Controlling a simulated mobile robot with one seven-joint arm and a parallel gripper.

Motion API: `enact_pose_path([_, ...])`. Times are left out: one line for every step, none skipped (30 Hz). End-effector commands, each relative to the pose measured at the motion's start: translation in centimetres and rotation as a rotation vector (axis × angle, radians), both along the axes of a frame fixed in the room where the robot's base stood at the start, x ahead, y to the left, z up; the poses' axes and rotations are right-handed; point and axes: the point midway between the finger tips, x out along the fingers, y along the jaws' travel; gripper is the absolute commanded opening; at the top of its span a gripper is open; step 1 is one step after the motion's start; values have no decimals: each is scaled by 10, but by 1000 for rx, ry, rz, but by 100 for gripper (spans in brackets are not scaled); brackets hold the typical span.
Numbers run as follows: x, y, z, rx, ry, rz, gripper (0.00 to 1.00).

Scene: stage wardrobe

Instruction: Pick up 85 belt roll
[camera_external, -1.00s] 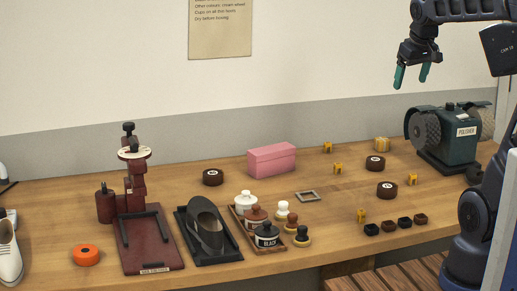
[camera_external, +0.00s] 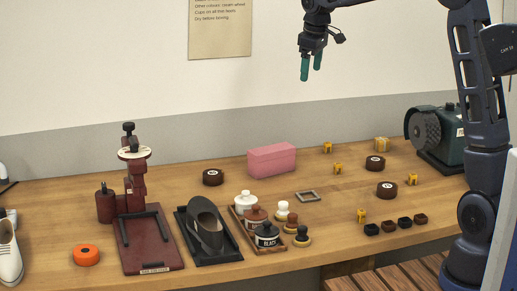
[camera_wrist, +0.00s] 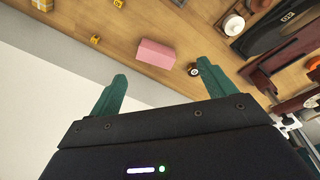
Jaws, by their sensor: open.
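Three dark brown rolls with white labels lie on the bench: one roll (camera_external: 213,177) left of the pink box, a second (camera_external: 376,162) at the back right, and a third (camera_external: 387,190) in front of that. Their label numbers are too small to read, so I cannot tell which is 85. My gripper (camera_external: 311,70) is open and empty, high above the bench near the pink box, with green fingers pointing down. In the wrist view the left roll (camera_wrist: 193,70) shows between the fingers, beside the pink box.
The pink box (camera_external: 272,160) stands at the back middle. A red press (camera_external: 147,240), a black tray (camera_external: 222,252) and polish jars (camera_external: 266,234) stand at front left. Small yellow pieces (camera_external: 338,168) are scattered to the right. A green polisher (camera_external: 437,135) stands at far right.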

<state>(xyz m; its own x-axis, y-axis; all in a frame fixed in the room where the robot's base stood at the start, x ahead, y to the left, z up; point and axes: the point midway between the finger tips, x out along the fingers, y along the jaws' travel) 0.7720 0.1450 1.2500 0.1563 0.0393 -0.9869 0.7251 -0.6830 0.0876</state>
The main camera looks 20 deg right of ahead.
Motion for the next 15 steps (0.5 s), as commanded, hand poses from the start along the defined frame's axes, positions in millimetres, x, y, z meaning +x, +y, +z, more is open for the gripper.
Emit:
enact_pose_path([13,15,-10,-6,11,28,83])
enact_pose_path([19,22,-14,-8,14,45,83])
enact_pose_path([28,32,-21,-11,19,66,83])
enact_pose_path([34,39,-27,-15,24,82,83])
enact_pose_path([40,47,-31,-17,27,99,83])
enact_pose_path([47,58,-39,-20,33,121,83])
enact_pose_path([53,65,-45,-24,38,136,83])
enact_pose_path([59,73,-51,-26,42,153,83])
enact_pose_path([65,83,-59,-29,48,175,83])
enact_pose_path([71,92,-65,-32,52,191,83])
enact_pose_path([75,99,-72,-35,57,206,83])
enact_pose_path([82,110,-80,-38,62,228,83])
enact_pose_path([86,118,-87,-40,66,243,83])
enact_pose_path([91,126,-95,-43,71,260,83])
enact_pose_path([96,137,-104,-45,76,282,83])
